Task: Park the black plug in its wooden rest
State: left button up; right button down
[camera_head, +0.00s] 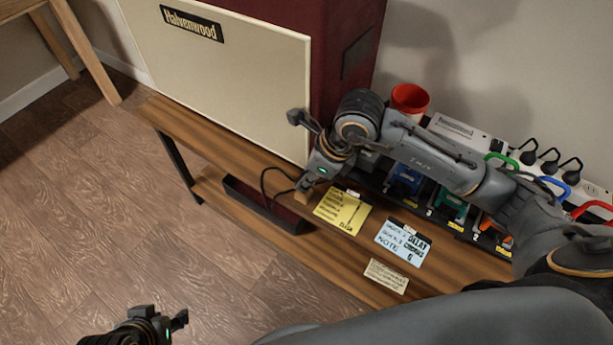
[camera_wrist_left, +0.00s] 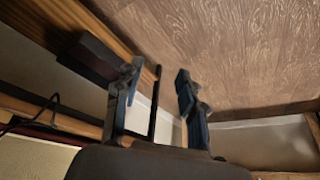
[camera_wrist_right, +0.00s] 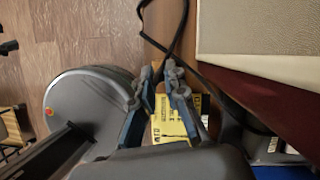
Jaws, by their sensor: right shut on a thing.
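My right gripper (camera_head: 306,185) reaches down at the front of the wooden bench, beside the amplifier. In the right wrist view its fingers (camera_wrist_right: 166,72) are close together, with a black cable (camera_wrist_right: 183,28) running from their tips. The gripper is shut on the black plug at that cable's end; the plug itself is mostly hidden by the fingers. A small light wooden block, likely the rest (camera_head: 302,197), shows just under the gripper; I cannot tell whether the plug touches it. My left gripper (camera_head: 180,320) is low over the floor; in the left wrist view its fingers (camera_wrist_left: 158,88) are apart and empty.
A cream-fronted amplifier (camera_head: 230,75) stands on the bench (camera_head: 215,148). Yellow (camera_head: 342,211), blue (camera_head: 403,242) and cream (camera_head: 386,275) notes lie at the front. Several pedals (camera_head: 447,207), a red cup (camera_head: 409,99) and a power strip (camera_head: 465,130) are to the right.

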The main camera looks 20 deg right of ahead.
pick_arm(q)
jog(key=shift+w+d+r+t+b, duration=0.1)
jog(key=shift+w+d+t+b, duration=0.2)
jog(key=shift+w, duration=0.3)
jog(key=shift+w+d+r+t+b, duration=0.15)
jog(key=shift+w+t, duration=0.25)
jog(key=shift+w, duration=0.2)
pick_arm(e)
jog(key=shift+f, duration=0.5)
pick_arm(q)
jog(key=shift+w+d+r+t+h, duration=0.2)
jog(key=shift+w+t, duration=0.1)
jog(key=shift+w, duration=0.2)
jog(key=shift+w+d+r+t+h, duration=0.15)
jog(key=shift+w+t, duration=0.15)
jog(key=shift+w, duration=0.2)
pick_arm(e)
jog(key=shift+f, duration=0.2)
pick_arm(q)
jog(key=shift+a, duration=0.1)
pick_arm(e)
jog(key=c, duration=0.9)
grip_release()
pick_arm(q)
jog(key=shift+s, duration=0.1)
pick_arm(e)
jog(key=shift+r, duration=0.1)
